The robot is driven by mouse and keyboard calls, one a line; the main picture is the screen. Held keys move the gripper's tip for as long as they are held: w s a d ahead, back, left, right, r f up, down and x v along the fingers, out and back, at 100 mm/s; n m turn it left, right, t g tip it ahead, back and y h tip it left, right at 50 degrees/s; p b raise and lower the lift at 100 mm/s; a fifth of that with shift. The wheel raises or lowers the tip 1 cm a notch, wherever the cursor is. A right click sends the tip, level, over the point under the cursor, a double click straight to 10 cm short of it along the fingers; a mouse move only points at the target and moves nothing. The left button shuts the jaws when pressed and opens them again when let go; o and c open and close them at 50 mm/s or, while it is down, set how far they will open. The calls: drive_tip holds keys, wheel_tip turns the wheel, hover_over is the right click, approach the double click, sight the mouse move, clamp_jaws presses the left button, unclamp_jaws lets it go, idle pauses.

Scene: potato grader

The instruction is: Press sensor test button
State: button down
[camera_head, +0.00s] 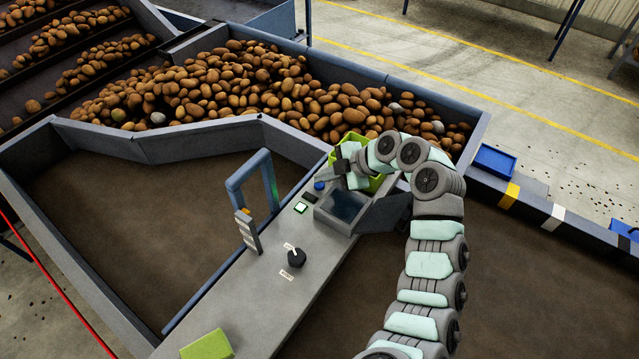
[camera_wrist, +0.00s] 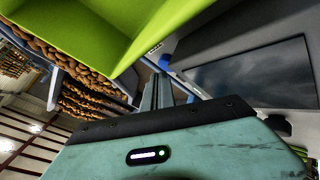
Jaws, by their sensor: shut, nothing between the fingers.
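My gripper (camera_head: 342,166) is shut and empty, above the far end of the grey control panel (camera_head: 262,300), beside the lime-green bin (camera_head: 358,143). A blue round button (camera_head: 319,186) sits on the panel just below and left of my fingers, apart from them in the picture. A lit white-green square button (camera_head: 300,207) is closer to the camera. Their labels are too small to read, so I cannot tell which is the sensor test button. In the wrist view my fingers (camera_wrist: 165,88) point towards a small blue part (camera_wrist: 165,62), with the dark screen (camera_wrist: 255,75) at right.
The screen (camera_head: 343,206) is right of the buttons. Potatoes (camera_head: 240,85) fill the trough behind. A lime-green block (camera_head: 207,345) lies at the near end.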

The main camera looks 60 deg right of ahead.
sight(323, 184)
drive_tip(key=shift+r, duration=0.4)
drive_tip(key=shift+r, duration=2.45)
drive_tip(key=shift+w+d, duration=0.1)
